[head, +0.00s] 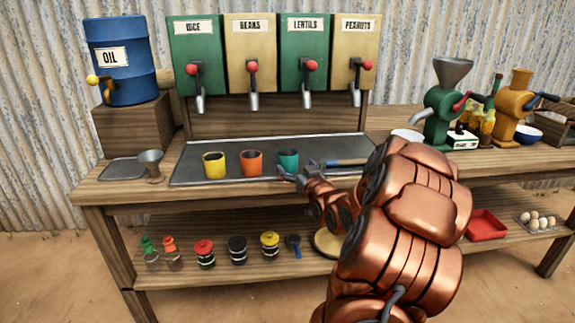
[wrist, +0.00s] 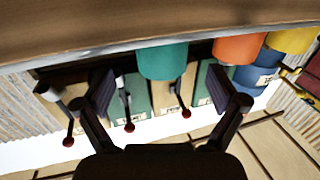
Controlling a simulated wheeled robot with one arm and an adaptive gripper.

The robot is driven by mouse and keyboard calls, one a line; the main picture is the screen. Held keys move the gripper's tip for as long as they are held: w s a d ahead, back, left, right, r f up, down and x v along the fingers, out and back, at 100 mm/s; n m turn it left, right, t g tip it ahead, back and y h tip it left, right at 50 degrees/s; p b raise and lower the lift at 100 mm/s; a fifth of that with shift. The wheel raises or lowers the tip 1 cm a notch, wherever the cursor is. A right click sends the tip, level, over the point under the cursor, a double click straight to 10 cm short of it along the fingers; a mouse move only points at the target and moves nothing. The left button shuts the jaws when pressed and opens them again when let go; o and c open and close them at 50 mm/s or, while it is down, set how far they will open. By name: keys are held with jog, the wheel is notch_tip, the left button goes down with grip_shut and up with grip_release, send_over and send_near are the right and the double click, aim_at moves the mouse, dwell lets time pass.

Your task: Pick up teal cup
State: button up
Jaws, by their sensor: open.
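The teal cup (head: 288,160) stands upright on the grey metal tray (head: 220,179), rightmost of three cups. My gripper (head: 306,170) is open just in front and to the right of it in the head view, at about cup height. In the wrist view, which is upside down, the teal cup (wrist: 163,60) shows between the two spread fingers of my gripper (wrist: 161,88), with a gap on each side. I cannot tell how deep the cup sits between the fingertips. The gripper holds nothing.
An orange cup (head: 251,163) and a yellow cup (head: 214,165) stand left of the teal cup. Dispensers with taps, one of them green (head: 303,55), hang above the tray. A white bowl (head: 407,135) and a green grinder (head: 440,110) stand to the right.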

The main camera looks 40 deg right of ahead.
aim_at(288, 152)
jog(key=shift+x, duration=3.4)
jog(key=shift+a+r, duration=0.1)
jog(key=shift+r, duration=0.05)
jog(key=c, duration=1.3)
jog(key=shift+o, duration=0.2)
jog(key=shift+r, duration=1.55)
jog(key=shift+s+r, duration=0.2)
jog(key=shift+r, duration=0.1)
jog(key=d+r+v, duration=0.1)
jog(key=v, duration=1.4)
jog(key=shift+s+d, duration=0.2)
jog(key=shift+s, duration=0.35)
jog(key=shift+r, duration=0.1)
